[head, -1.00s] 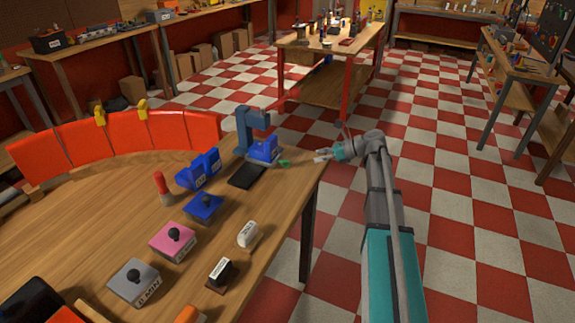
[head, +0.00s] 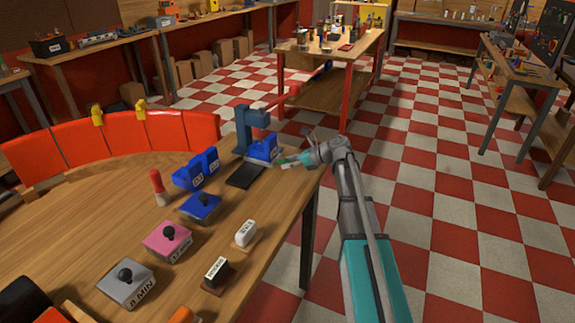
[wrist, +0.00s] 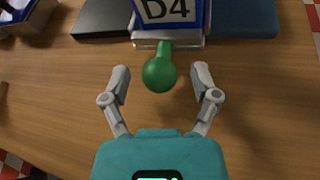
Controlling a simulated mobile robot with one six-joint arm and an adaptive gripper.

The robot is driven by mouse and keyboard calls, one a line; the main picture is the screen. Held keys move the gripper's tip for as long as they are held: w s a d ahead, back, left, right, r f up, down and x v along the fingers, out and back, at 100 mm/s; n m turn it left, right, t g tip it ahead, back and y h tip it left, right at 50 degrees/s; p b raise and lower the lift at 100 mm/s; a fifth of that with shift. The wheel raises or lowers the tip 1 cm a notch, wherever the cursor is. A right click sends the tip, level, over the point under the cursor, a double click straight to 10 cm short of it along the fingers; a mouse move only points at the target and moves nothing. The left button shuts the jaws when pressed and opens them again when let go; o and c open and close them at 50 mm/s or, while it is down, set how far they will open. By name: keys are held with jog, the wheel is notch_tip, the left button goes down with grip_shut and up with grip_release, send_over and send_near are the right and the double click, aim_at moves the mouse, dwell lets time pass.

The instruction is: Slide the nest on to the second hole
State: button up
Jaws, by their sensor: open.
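The blue nest (head: 262,147) sits at the foot of a dark blue press (head: 250,125) near the table's right edge. In the wrist view the nest (wrist: 170,12) bears a label reading "D4". A green ball-ended handle (wrist: 160,72) sticks out from its near side. My gripper (wrist: 161,74) is open, with one finger on each side of the handle's ball and a gap at both sides. In the head view my gripper (head: 288,162) is beside the nest, hiding part of the handle. The holes cannot be made out.
A dark plate (head: 245,176) lies in front of the nest. Blue blocks (head: 197,170), a red-handled tool (head: 158,188) and blue, pink and grey knobbed blocks stand further left on the wooden table (head: 110,225). White and black stamp-like blocks (head: 244,233) stand nearer. Checkered floor is clear at right.

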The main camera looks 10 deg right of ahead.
grip_shut()
jog(key=shift+w+d, duration=0.75)
jog(key=shift+w, duration=0.25)
jog(key=shift+w+d, duration=0.7)
jog(key=shift+w, duration=0.3)
jog(key=shift+w+d, duration=0.75)
jog(key=shift+w, duration=0.25)
grip_release()
jog(key=shift+w, duration=0.1)
jog(key=shift+s+a, duration=0.15)
jog(key=shift+s, duration=0.1)
